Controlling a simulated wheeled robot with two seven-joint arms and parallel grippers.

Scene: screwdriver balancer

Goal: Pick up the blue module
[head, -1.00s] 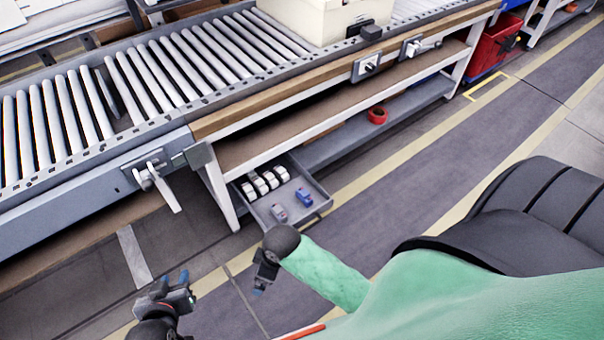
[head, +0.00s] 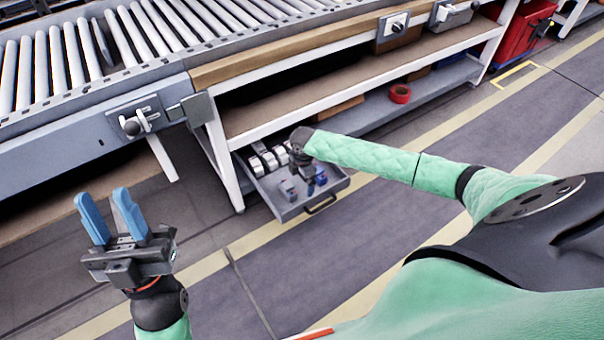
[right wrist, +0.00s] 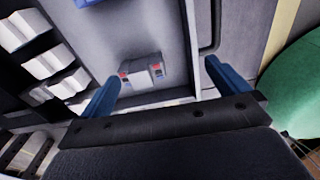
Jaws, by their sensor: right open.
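The blue module (head: 320,178) lies in an open grey drawer (head: 335,188), partly hidden by my right gripper (head: 305,172) in the head view. A blue edge (right wrist: 88,2) at the top of the right wrist view appears to be the same module. My right gripper is open and points down over the drawer. A grey module (right wrist: 141,71) with red and blue marks shows between its fingers (right wrist: 162,76), not visibly gripped; it also shows in the head view (head: 287,190). My left gripper (head: 112,208) is open and empty, away from the drawer at left.
Several white modules (head: 268,160) line the drawer's back left, also in the right wrist view (right wrist: 40,60). The drawer sits under the workbench shelf (head: 300,112), beside a bench leg (head: 222,165). A red tape roll (head: 400,94) is on the lower shelf. The floor in front is clear.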

